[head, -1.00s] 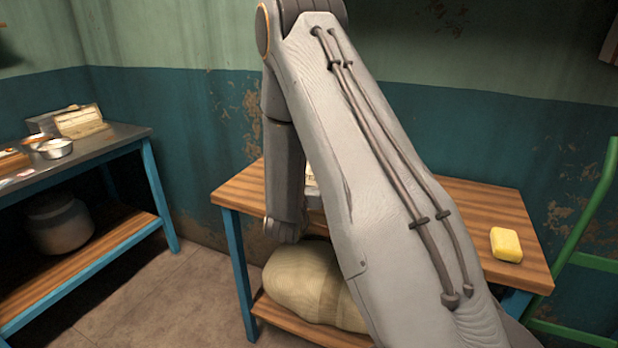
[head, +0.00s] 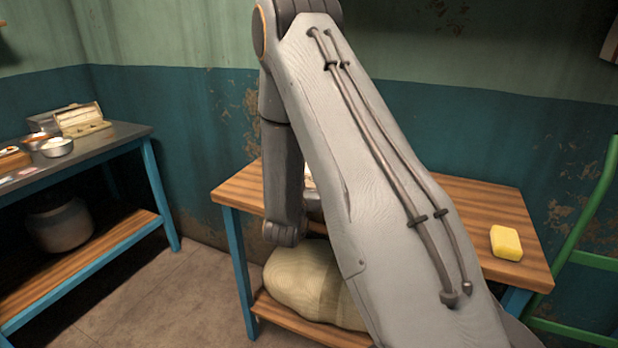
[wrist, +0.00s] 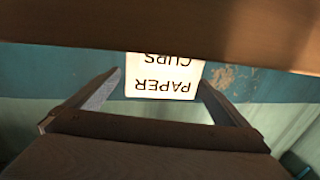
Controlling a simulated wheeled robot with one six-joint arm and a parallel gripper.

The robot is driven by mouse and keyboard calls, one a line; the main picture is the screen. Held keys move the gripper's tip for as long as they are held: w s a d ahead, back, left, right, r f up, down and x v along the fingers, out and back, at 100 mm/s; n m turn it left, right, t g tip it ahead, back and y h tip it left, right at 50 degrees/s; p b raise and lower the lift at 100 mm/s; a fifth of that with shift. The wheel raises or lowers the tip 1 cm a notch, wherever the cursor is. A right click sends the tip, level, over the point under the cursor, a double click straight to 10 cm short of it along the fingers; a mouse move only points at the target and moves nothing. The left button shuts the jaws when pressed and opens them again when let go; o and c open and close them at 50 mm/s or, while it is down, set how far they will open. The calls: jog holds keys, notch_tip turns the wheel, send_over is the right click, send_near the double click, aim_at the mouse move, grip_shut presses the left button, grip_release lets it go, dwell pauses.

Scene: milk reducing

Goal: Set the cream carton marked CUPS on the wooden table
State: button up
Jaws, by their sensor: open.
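The cream carton (wrist: 165,72) shows in the wrist view with the upside-down words PAPER CUPS on its face. Its face lies between the tips of my open gripper (wrist: 160,80). I cannot tell whether the fingers touch it. The brown wood of the table (wrist: 160,25) crosses the top of that view and cuts off part of the lettering. In the head view the wooden table (head: 485,203) stands in the middle, and my arm covers much of its top. Only a small pale patch of the carton (head: 309,178) shows beside my arm.
A yellow block (head: 505,242) sits at the table's right end. A pale sack (head: 300,280) lies on its lower shelf. A metal-topped bench (head: 105,145) at left holds a bowl (head: 57,147) and boxes. A green frame (head: 590,220) stands at right. Floor between bench and table is clear.

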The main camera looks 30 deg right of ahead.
jog(key=b+v, duration=0.1)
jog(key=v, duration=1)
jog(key=shift+b, duration=0.35)
